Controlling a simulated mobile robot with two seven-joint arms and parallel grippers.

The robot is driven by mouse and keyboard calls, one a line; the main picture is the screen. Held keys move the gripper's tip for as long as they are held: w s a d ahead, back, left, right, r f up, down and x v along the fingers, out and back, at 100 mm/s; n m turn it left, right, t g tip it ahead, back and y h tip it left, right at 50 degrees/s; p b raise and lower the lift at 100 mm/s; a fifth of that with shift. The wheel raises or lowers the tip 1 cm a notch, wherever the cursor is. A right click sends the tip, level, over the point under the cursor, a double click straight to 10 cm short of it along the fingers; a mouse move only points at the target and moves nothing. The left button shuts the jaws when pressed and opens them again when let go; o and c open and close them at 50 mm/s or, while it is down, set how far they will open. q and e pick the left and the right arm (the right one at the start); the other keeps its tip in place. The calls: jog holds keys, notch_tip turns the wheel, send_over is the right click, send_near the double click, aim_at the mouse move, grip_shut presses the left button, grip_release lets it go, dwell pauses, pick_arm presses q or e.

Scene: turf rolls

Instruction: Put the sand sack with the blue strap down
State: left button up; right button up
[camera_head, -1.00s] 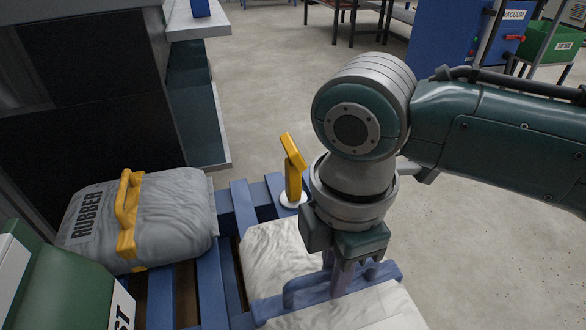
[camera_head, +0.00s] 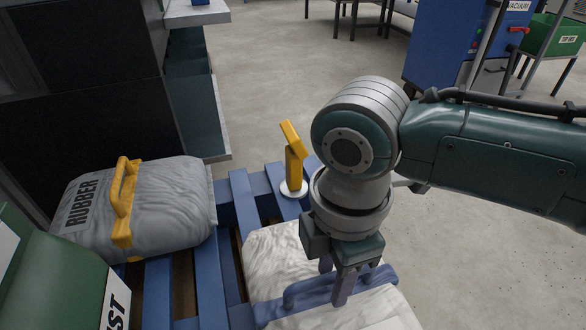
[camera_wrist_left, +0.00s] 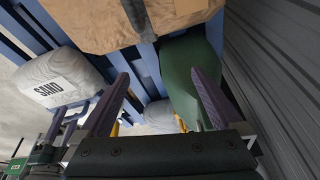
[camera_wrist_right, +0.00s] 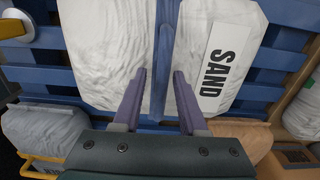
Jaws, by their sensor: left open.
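The white sand sack (camera_head: 275,258) with the blue strap (camera_head: 300,292) lies on the blue pallet (camera_head: 240,190). Its SAND label (camera_wrist_right: 215,68) and strap (camera_wrist_right: 164,60) show in the right wrist view. My right gripper (camera_head: 337,285) is just over the sack, its fingers apart on both sides of the strap, with a gap beside it. My left gripper (camera_wrist_left: 160,95) is open and empty, away from this sack; the left wrist view shows the sand sack (camera_wrist_left: 52,78) at left.
A grey RUBBER sack (camera_head: 165,205) with a yellow strap lies left on the pallet. A green sack (camera_head: 50,285) is at the lower left. A yellow handle on a white disc (camera_head: 293,188) stands behind the sand sack. Open floor (camera_head: 290,70) lies beyond.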

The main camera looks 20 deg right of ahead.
jog(key=shift+o, duration=0.2)
notch_tip(320, 180, up, 12)
jog(key=p, duration=0.6)
jog(key=s+a+m+y, duration=0.2)
jog(key=s+a+m, duration=0.1)
jog(key=s+a, duration=0.2)
jog(key=s+d+m+t+h, duration=0.1)
jog(key=s+d+m+t, duration=0.2)
jog(key=s+d+m, duration=0.5)
jog(key=d+m, duration=0.4)
jog(key=m, duration=0.1)
jog(key=shift+s+d+r+m+t+h+b, duration=0.15)
jog(key=shift+s+r+m+t+h+b, duration=0.15)
jog(key=shift+r+h, duration=0.1)
notch_tip(320, 180, up, 64)
jog(key=p, duration=6.4)
jog(key=shift+r, duration=0.25)
